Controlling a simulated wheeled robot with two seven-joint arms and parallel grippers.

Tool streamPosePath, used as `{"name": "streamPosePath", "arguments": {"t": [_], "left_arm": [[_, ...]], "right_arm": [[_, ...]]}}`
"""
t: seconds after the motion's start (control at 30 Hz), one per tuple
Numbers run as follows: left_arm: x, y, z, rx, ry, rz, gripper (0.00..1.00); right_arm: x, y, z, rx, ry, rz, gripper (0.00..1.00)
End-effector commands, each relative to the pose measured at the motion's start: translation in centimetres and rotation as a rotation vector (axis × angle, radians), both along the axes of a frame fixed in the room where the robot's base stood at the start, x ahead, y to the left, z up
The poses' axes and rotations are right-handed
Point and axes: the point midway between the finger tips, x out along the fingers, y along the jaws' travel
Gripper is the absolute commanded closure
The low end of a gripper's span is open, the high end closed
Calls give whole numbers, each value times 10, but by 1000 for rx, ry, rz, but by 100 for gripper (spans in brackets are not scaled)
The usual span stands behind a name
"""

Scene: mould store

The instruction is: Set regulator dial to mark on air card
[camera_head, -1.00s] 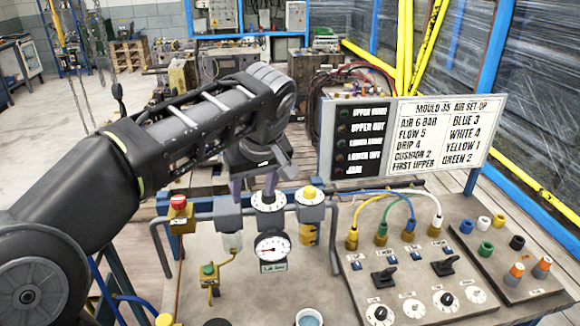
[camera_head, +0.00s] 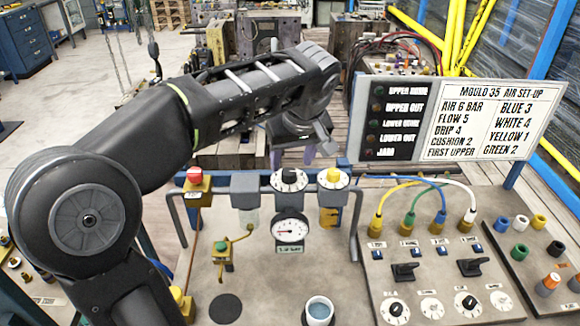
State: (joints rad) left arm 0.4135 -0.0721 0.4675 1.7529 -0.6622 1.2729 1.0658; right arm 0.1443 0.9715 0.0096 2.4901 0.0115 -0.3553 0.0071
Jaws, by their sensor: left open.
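The regulator dial (camera_head: 290,179) is a black knob on a white marked disc, on top of the air unit. Its exact setting is too small to read. The air card (camera_head: 490,122), headed "MOULD 35 AIR SET-UP", stands at the right and reads "AIR 6 BAR". My left gripper (camera_head: 303,154) is open and empty, with purple-grey fingers, just above and behind the dial in the picture, apart from it. My right gripper is out of view.
A yellow knob (camera_head: 333,177) sits right of the dial, and a red button (camera_head: 195,176) at the left. Coloured hoses (camera_head: 420,184) arch over a panel of switches and small dials (camera_head: 396,308). A blue-lined cup (camera_head: 319,310) stands at the front.

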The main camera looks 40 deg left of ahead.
Motion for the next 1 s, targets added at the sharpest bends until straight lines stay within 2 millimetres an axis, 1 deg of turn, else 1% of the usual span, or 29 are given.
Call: {"name": "streamPosePath", "arguments": {"t": [0.1,0.3,0.4,0.63,1.0], "left_arm": [[4,6,-18,-2,5,1,47],[9,13,-38,-2,3,0,47],[10,13,-42,-2,2,0,47],[10,13,-42,-2,1,0,47],[10,13,-42,-2,1,0,78]], "right_arm": [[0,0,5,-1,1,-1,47],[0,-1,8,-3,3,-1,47],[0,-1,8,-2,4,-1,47],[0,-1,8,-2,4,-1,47],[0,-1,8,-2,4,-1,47]]}}
